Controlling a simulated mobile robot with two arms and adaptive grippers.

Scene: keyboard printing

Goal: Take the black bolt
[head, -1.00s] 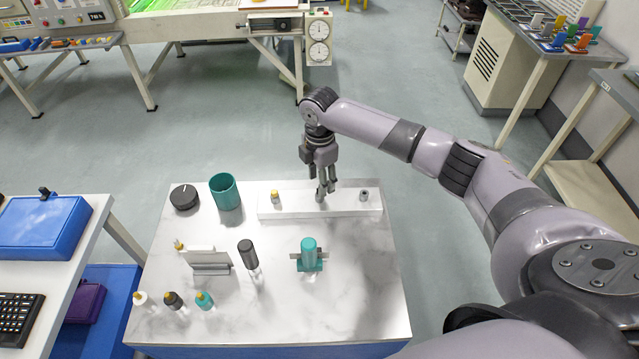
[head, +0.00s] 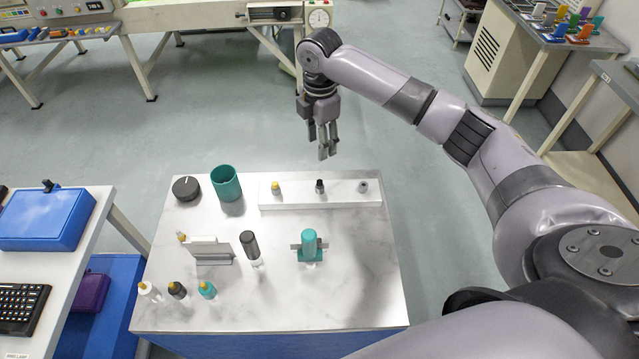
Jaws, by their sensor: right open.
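The black bolt (head: 319,186) stands upright in the middle of a long white block (head: 340,200) at the back of the marble-topped table. A yellow-topped bolt (head: 276,187) stands to its left on the block and a grey one (head: 363,186) to its right. My right gripper (head: 327,150) points down with its fingers apart. It shows just above the black bolt in the picture, clear of it and empty. My left gripper is not in view.
The marble-topped table (head: 355,285) also bears a teal cup (head: 226,184), a black round knob (head: 186,189), a dark cylinder (head: 249,246), a teal piece on a stand (head: 309,244) and several small bottles. The table's front right is clear.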

